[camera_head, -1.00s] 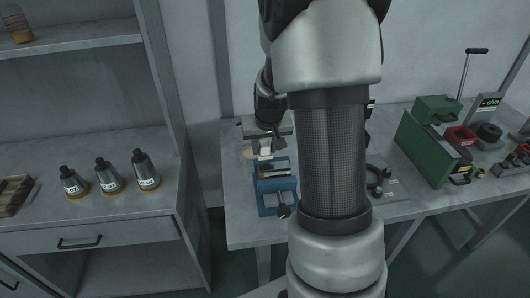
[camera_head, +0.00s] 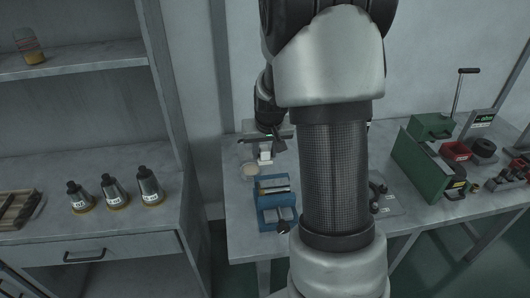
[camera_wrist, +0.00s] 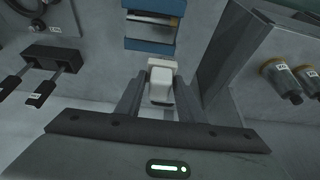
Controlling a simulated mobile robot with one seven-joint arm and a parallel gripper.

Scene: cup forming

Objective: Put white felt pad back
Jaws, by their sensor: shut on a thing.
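My gripper (camera_wrist: 155,100) is shut on a white piece with a rounded end, which I take to be the white felt pad (camera_wrist: 161,80). In the head view the white pad (camera_head: 265,156) hangs below my gripper (camera_head: 266,146), near the back of the table. The blue holder (camera_head: 264,209), with a yellowish strip and grey blocks in it, stands in front of the pad. In the wrist view the blue holder (camera_wrist: 150,45) lies beyond the pad, with a gap in the picture between them. Whether the pad touches anything beneath is unclear.
Several labelled dark-topped cones (camera_head: 115,192) stand on the left cabinet. A green case (camera_head: 420,165) and red bin (camera_head: 457,151) are on the right of the table (camera_head: 240,235). My arm hides the table's middle.

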